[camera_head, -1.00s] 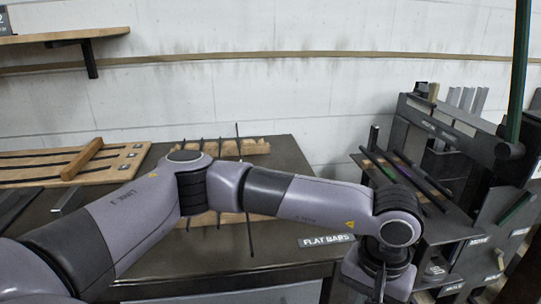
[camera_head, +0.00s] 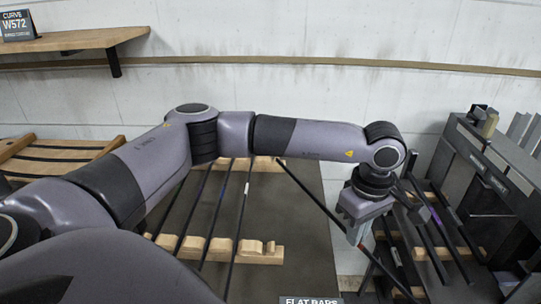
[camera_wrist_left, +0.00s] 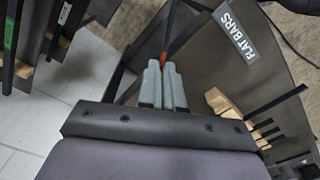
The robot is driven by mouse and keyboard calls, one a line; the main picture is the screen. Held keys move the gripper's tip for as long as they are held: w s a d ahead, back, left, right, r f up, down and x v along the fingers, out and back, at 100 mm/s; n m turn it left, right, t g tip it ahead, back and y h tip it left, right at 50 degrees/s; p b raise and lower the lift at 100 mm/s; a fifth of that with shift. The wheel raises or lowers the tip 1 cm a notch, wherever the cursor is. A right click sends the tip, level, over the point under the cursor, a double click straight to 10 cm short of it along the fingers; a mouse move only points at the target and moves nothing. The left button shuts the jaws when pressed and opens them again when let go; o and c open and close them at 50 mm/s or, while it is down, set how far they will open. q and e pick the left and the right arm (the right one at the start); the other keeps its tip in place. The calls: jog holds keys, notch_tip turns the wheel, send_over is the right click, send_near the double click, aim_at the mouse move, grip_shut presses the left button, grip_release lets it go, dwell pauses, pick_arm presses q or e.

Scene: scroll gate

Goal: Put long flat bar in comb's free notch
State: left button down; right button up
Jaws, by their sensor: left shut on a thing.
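My left gripper (camera_head: 362,238) is shut on a long, thin dark bar (camera_head: 312,196) with a reddish patch near the fingers. The bar slants from the table's right side down past the gripper toward the lower right. In the left wrist view the closed fingers (camera_wrist_left: 161,85) grip it, and the bar (camera_wrist_left: 171,30) runs away from them. The wooden comb (camera_head: 262,252) lies on the dark table, left of the gripper. Several dark bars (camera_head: 243,200) cross it, and its right end looks bare. A second wooden strip (camera_head: 265,163) behind is partly hidden by my arm. My right gripper is not in view.
At the right a dark rack (camera_head: 500,180) has wooden supports (camera_head: 435,253) with several bars, close to my left gripper. A "FLAT BARS" label (camera_wrist_left: 237,38) is on the table edge. A gap with floor separates table and rack.

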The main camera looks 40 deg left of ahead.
pick_arm(q)
jog(key=w+a+r+n+p, duration=0.1)
jog(key=a+r+n, duration=0.1)
jog(key=a+n, duration=1.2)
jog(key=w+a+r+n+p, duration=0.1)
jog(key=a+r+n, duration=0.1)
jog(key=a+n, duration=1.15)
jog(key=f+b, duration=0.1)
jog(key=d+f+n+b, duration=0.1)
jog(key=f, duration=0.1)
jog(key=d+f+n+b, duration=0.1)
jog(key=f+b, duration=0.1)
jog(key=shift+w+d, duration=0.1)
jog(key=shift+w, duration=0.05)
jog(key=shift+f+b, duration=0.5)
jog(key=shift+f, duration=0.5)
jog(key=shift+s+d+p, duration=0.25)
jog(key=shift+p, duration=0.1)
jog(key=shift+f, duration=0.3)
jog(key=c, duration=1.2)
grip_release()
